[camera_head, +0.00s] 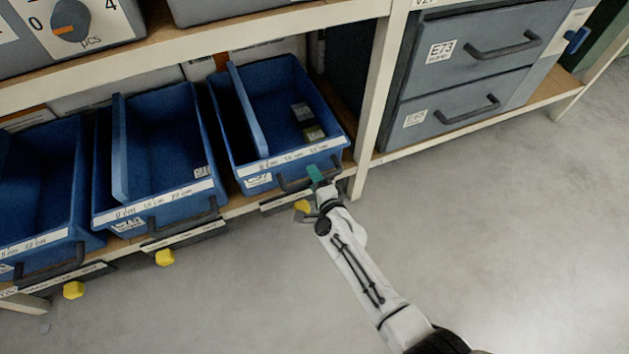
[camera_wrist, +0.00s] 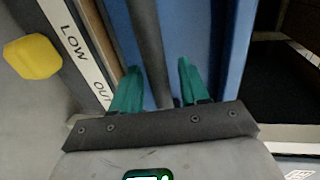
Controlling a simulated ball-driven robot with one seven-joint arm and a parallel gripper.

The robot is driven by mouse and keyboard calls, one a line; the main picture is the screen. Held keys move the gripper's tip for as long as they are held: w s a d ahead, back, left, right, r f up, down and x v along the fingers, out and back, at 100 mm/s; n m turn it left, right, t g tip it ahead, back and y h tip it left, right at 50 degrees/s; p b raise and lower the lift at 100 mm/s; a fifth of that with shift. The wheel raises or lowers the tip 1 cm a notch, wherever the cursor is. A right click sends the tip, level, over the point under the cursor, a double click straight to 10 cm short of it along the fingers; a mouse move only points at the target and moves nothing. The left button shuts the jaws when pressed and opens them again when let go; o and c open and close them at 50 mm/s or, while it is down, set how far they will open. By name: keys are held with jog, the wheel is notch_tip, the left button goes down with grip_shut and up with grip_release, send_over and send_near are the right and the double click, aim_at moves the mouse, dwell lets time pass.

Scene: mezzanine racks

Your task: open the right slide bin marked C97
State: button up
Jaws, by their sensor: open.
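The right blue slide bin (camera_head: 234,150) sits on the lower shelf with its front near the shelf edge. Its small front label (camera_head: 258,181) is hard to read. A dark bar handle (camera_head: 292,184) runs along its front. My gripper (camera_head: 315,175) is at the right end of this handle. In the wrist view, my gripper's (camera_wrist: 157,90) teal fingers are apart, and the dark handle bar (camera_wrist: 147,40) passes between them, with gaps at the sides. The blue bin front (camera_wrist: 185,30) lies behind the fingers.
Two more blue bins (camera_head: 165,200) stand to the left. Yellow knobs (camera_head: 165,257) stick out below the shelf. A shelf post (camera_head: 372,100) stands just right of the bin, with grey drawers (camera_head: 455,105) beyond. The floor (camera_head: 480,240) in front is clear.

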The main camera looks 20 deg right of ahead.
grip_shut()
dwell(0.5)
